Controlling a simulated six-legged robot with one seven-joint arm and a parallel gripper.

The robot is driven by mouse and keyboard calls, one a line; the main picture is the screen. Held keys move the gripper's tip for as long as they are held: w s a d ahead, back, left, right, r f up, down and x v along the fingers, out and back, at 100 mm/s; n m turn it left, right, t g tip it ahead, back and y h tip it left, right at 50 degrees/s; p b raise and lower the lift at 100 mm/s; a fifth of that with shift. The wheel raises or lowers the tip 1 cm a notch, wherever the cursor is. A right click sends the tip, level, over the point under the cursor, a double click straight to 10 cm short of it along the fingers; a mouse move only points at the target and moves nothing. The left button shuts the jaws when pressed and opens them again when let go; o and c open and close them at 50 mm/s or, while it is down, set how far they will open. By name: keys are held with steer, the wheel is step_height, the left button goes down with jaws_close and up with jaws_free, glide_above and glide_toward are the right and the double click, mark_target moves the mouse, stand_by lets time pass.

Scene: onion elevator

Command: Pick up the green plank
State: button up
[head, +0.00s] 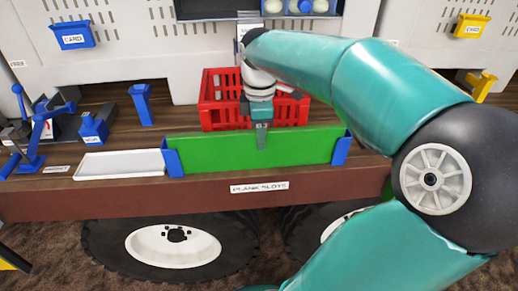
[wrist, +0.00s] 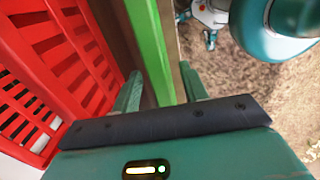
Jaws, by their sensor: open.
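The green plank (head: 215,150) stands upright on its long edge at the front of the wooden bench, between two blue slot holders (head: 173,158) and (head: 341,151). My gripper (head: 262,134) is over the plank near its middle, pointing down. One finger shows in front of the plank's near face; the other is hidden behind it in the head view. In the wrist view my open gripper (wrist: 160,88) has one finger on each side of the plank (wrist: 150,45). Gaps show beside the plank, and I cannot tell whether either finger touches it.
A red crate (head: 222,117) stands just behind the plank, close to my gripper. A white tray (head: 120,164) lies left of the plank. Blue stands and a blue lever device (head: 38,130) are further left. The bench's front edge carries a "PLANK SLOTS" label (head: 259,187).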

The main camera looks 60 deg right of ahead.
glide_above(258, 167)
steer(key=f, duration=0.3)
steer(key=d+f, duration=0.1)
steer(key=shift+w+f, duration=0.25)
steer(key=shift+f, duration=0.05)
jaws_close()
steer(key=shift+r, duration=0.1)
